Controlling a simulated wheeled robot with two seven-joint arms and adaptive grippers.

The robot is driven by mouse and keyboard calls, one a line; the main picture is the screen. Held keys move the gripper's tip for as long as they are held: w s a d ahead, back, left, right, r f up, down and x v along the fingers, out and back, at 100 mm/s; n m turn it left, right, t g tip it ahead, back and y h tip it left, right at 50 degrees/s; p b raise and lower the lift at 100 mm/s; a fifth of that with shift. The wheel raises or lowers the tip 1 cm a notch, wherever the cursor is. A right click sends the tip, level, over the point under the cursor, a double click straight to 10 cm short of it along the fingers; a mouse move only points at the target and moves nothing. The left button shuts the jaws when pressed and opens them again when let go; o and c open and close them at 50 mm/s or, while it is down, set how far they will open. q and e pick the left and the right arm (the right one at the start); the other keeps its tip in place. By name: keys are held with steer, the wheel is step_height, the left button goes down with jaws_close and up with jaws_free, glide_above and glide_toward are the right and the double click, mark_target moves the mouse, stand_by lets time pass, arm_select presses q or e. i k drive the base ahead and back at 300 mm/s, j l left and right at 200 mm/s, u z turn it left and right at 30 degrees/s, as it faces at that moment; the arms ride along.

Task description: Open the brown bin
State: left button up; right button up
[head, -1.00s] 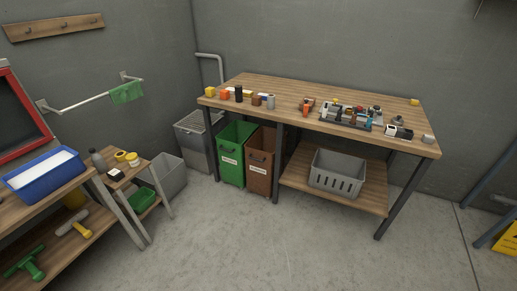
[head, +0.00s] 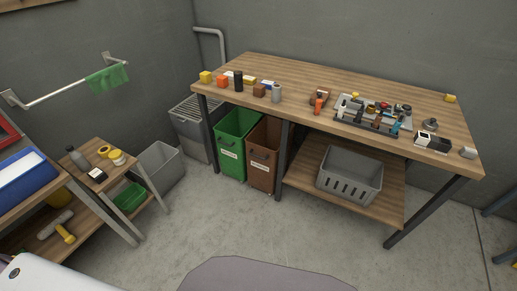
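The brown bin (head: 262,168) stands upright on the floor under the left part of the wooden workbench (head: 340,82). It has a dark handle and a small white label on its front. The green bin (head: 231,158) stands right beside it on the left. The bench edge and a dark leg hide part of the brown bin's top and right side, and I cannot tell whether it has a lid. Neither of my grippers shows in the head view.
A grey crate (head: 350,175) sits on the bench's lower shelf, right of the bins. Small items and a tool tray line the bench top. A low wooden stand (head: 105,158) is at left, near a grey bin (head: 158,168). The floor before the bins is clear.

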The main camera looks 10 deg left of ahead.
mark_target(263, 144)
steer(key=i, duration=1.35)
steer(key=u, duration=0.15)
